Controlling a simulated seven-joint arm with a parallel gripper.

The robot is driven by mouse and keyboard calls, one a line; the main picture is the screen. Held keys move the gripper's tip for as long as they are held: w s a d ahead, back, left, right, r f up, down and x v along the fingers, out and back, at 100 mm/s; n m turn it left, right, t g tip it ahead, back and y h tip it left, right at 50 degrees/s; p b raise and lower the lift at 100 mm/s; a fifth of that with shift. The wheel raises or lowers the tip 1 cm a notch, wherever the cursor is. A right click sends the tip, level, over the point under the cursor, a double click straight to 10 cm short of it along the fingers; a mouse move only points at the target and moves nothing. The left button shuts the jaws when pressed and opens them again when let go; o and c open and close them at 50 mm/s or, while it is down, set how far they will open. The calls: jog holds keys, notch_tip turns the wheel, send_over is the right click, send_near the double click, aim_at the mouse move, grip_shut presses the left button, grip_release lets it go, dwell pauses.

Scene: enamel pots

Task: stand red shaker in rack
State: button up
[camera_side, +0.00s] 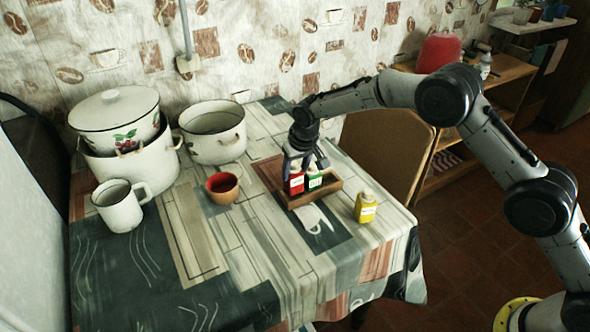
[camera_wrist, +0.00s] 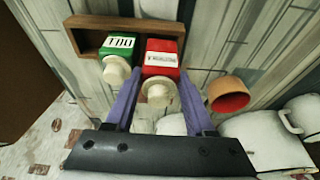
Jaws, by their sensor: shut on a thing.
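The red shaker (camera_side: 296,184), with a white label and pale cap, is upright within the outline of the wooden rack (camera_side: 270,181). It also shows in the wrist view (camera_wrist: 163,52). My gripper (camera_side: 306,166) is above the rack, its fingers shut on the red shaker from both sides; the wrist view shows the cap between them. I cannot tell whether the shaker's base touches the rack floor. A green shaker (camera_side: 314,181) stands in the rack close to the right of the red one in the side view. In the wrist view the green shaker (camera_wrist: 119,46) is at the left.
A yellow shaker (camera_side: 366,208) stands on the tablecloth right of the rack. A small orange-brown bowl (camera_side: 223,190) sits to the left. A white mug (camera_side: 119,209) and enamel pots (camera_side: 214,135) stand further left and behind. The front of the table is clear.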

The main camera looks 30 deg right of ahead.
aim_at(296, 179)
jog(key=shift+f, duration=1.6)
dwell(0.4)
jog(key=o, duration=1.3)
jog(key=shift+c, duration=0.2)
jog(key=shift+s+d+f, duration=0.1)
